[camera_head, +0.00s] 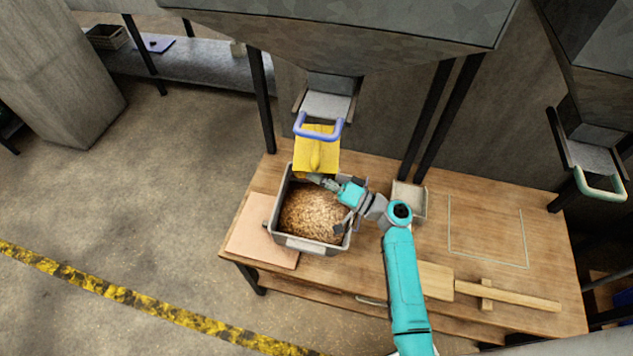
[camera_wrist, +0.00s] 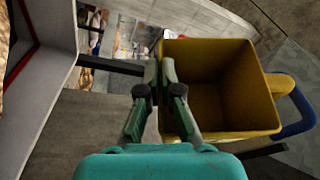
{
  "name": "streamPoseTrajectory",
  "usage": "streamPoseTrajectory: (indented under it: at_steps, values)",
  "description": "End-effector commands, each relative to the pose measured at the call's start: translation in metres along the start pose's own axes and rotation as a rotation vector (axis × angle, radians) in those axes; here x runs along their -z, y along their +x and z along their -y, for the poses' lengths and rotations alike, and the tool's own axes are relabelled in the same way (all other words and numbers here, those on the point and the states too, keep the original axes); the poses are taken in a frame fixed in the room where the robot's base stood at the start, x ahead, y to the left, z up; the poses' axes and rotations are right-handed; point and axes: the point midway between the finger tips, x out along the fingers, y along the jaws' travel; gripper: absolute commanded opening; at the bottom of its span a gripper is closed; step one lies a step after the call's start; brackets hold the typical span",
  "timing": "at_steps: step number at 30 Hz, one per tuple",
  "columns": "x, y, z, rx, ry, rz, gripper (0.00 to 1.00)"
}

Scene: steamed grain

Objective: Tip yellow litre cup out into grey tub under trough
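The yellow litre cup (camera_head: 326,163) is below the trough's blue handle, by the back edge of the grey tub in the head view. The wrist view shows the cup (camera_wrist: 222,55) tilted, with its open mouth toward the camera; its shadowed inside shows no grain. My gripper (camera_wrist: 160,72) has its fingers close together at the cup's near-left edge, shut on it; the exact grip point is hard to make out. In the head view my gripper (camera_head: 318,179) is over the back of the tub. The grey tub (camera_head: 300,243) stands on the table holding a heap of tan grain.
The trough (camera_head: 326,105) with its blue handle (camera_head: 318,133) hangs just above the cup. A small pale box (camera_head: 421,203) is right of the tub. A wooden paddle (camera_head: 505,295) lies at the front right. A marked rectangle (camera_head: 488,232) on the table is empty.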

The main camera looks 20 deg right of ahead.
Motion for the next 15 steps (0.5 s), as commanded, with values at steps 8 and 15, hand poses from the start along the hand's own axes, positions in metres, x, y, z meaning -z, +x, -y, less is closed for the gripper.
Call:
streamPoseTrajectory:
  at_steps: [8,15]
  values:
    - [0.0011,0.0006,0.0035,-0.057,0.132,-0.002,0.00]
    - [0.0024,0.0010,0.0057,-0.131,0.308,-0.007,0.00]
